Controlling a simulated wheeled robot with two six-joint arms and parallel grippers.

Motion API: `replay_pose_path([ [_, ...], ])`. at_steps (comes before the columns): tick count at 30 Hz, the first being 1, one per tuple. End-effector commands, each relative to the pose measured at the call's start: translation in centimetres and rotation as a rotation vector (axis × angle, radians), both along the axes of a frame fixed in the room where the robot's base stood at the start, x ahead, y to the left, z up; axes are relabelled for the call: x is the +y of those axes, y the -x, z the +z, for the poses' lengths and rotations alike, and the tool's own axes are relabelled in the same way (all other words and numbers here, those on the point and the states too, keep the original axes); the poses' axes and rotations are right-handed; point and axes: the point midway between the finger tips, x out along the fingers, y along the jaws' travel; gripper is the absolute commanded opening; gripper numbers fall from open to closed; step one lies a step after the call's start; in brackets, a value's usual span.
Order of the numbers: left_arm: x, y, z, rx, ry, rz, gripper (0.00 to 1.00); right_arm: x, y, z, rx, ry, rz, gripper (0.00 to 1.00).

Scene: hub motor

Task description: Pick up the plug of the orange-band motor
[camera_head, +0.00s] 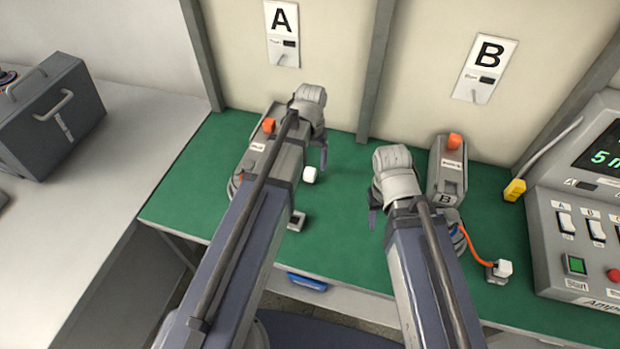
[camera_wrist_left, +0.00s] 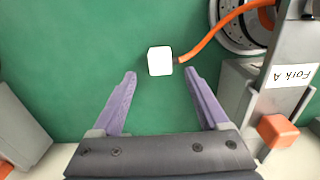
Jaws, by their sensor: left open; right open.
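A white cube-shaped plug (camera_wrist_left: 160,60) lies on the green mat in the left wrist view, joined to an orange cable (camera_wrist_left: 225,30). The cable runs to a round hub motor (camera_wrist_left: 240,22) at Fork A; any orange band on it is not clear. My left gripper (camera_wrist_left: 162,74) is open, with the plug just beyond and between its fingertips, not gripped. In the head view the plug (camera_head: 309,175) shows beside my left gripper (camera_head: 323,158). My right gripper (camera_head: 374,215) is open and empty. A second white plug (camera_head: 503,268) with an orange cable lies at the right.
Fork A (camera_wrist_left: 292,78) stands close right of the plug in the left wrist view. Fork B (camera_head: 447,172) stands right of my right gripper. A control console (camera_head: 575,225) is at far right, a toolbox (camera_head: 55,115) at far left. The green mat (camera_head: 345,165) is clear between the grippers.

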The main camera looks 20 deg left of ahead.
Motion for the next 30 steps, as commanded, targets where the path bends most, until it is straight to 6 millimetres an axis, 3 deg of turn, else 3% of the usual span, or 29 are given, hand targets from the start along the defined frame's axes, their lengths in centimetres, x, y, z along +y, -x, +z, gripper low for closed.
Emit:
replay_pose_path([
  [7,0.0,0.1,-0.9,0.000,0.000,0.000,0.78,0.0,0.0,-0.9,0.000,0.000,0.000,0.50],
  [18,0.1,0.4,-5.1,0.000,0.000,0.000,0.78,0.0,0.0,-5.1,0.000,0.000,0.000,0.50],
  [27,0.1,0.4,-5.1,0.000,0.000,0.000,0.78,0.0,0.0,-5.1,0.000,0.000,0.000,0.50],
  [30,0.1,0.4,-5.1,0.000,0.000,0.000,0.66,0.0,0.0,-5.1,0.000,0.000,0.000,0.50],
])
